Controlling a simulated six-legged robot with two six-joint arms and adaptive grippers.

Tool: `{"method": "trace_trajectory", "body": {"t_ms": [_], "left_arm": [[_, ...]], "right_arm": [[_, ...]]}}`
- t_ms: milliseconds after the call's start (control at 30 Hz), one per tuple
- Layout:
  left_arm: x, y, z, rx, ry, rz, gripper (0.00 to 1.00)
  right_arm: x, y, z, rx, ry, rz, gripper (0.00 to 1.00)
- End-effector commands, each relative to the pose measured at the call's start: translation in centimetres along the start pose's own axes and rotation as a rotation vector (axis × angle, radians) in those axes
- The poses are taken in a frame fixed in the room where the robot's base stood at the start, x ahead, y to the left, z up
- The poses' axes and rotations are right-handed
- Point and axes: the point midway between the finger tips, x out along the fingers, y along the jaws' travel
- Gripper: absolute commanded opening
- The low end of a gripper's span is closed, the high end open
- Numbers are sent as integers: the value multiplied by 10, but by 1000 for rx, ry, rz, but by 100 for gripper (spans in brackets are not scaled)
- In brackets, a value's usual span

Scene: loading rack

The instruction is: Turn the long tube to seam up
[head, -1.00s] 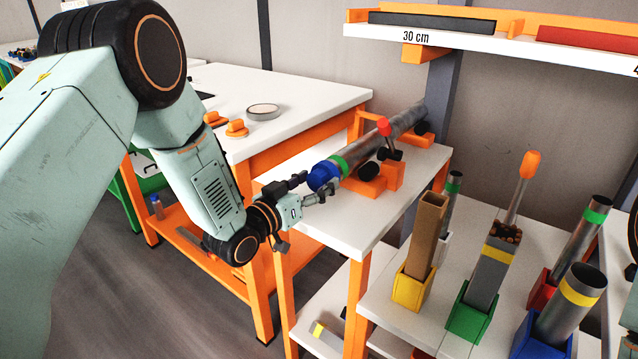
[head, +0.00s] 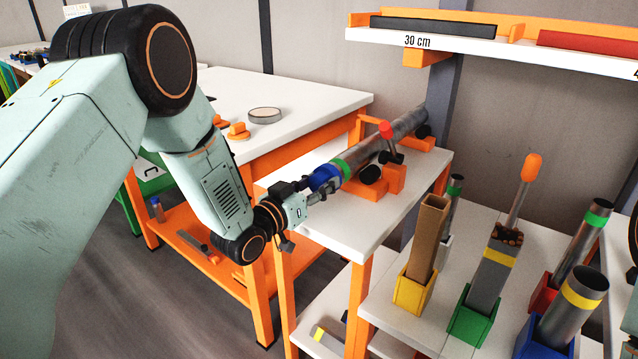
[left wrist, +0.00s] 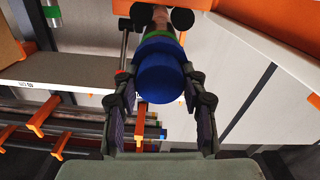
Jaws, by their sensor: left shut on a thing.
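The long tube (head: 365,158) is grey metal with a green band and a blue end. It lies on an orange roller stand (head: 378,185) on the small white table, under a red-tipped clamp (head: 386,131). My left gripper (head: 325,184) is shut on the tube's blue end. In the left wrist view the blue end (left wrist: 160,72) sits between the two fingers of the gripper (left wrist: 160,90). The tube's seam cannot be made out. My right gripper is not in view.
Several tubes stand in coloured holders at the right, including a yellow holder (head: 413,292) and a green holder (head: 473,324). A shelf (head: 480,43) overhangs at the back. A white workbench (head: 310,95) stands behind my left arm.

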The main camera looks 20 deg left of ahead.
Motion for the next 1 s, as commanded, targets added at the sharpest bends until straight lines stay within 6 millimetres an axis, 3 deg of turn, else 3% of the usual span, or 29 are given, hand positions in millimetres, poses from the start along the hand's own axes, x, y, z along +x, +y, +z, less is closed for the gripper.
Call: {"method": "trace_trajectory", "body": {"t_ms": [467, 1000], "left_arm": [[0, 1, 0, 93, -1, 2, 11], [0, 2, 0, 568, -1, 3, 11]], "right_arm": [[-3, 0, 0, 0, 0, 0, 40], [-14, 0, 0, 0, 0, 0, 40]]}}
